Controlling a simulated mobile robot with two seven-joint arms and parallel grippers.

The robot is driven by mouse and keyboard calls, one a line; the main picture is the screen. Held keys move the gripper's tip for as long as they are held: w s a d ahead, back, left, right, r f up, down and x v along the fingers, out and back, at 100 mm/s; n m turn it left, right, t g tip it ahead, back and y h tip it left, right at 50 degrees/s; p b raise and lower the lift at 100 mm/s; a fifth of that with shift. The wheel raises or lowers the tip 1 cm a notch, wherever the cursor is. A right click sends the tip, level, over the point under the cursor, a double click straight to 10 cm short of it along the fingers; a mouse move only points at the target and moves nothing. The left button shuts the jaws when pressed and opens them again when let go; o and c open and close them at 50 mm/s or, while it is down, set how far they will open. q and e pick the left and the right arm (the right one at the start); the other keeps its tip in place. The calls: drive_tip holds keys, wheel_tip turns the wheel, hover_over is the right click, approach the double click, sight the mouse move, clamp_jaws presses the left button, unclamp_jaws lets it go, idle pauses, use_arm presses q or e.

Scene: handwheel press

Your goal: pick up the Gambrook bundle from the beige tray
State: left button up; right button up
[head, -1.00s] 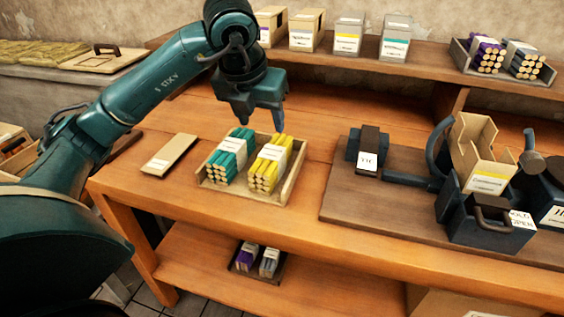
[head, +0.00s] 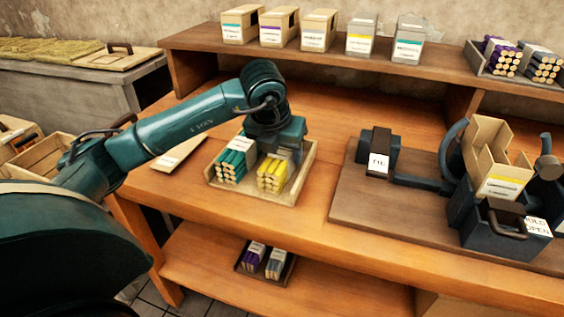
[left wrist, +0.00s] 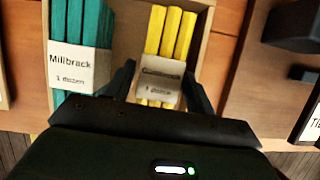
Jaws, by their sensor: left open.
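The beige tray (head: 297,183) stands on the orange wooden bench and holds two bundles of sticks. The yellow bundle (head: 272,175) is in its right half; in the left wrist view the label on this bundle (left wrist: 160,84) is partly blurred but looks like Gambrook, 1 dozen. The teal bundle (head: 232,165) beside it is labelled Millbrack in the left wrist view (left wrist: 80,65). My left gripper (head: 276,152) is over the yellow bundle, pointing down. Its open fingers (left wrist: 160,82) are on either side of the labelled band. I cannot tell whether they touch it. My right gripper is not in view.
A dark press with a beige holder (head: 490,150) stands on a brown board at the right. A flat beige board (head: 180,150) lies left of the tray. Boxes (head: 318,30) line the upper shelf, and a small dark tray (head: 264,262) sits on the lower shelf.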

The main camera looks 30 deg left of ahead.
use_arm(q)
drive_tip(key=shift+r, duration=0.1)
drive_tip(key=c, duration=0.9)
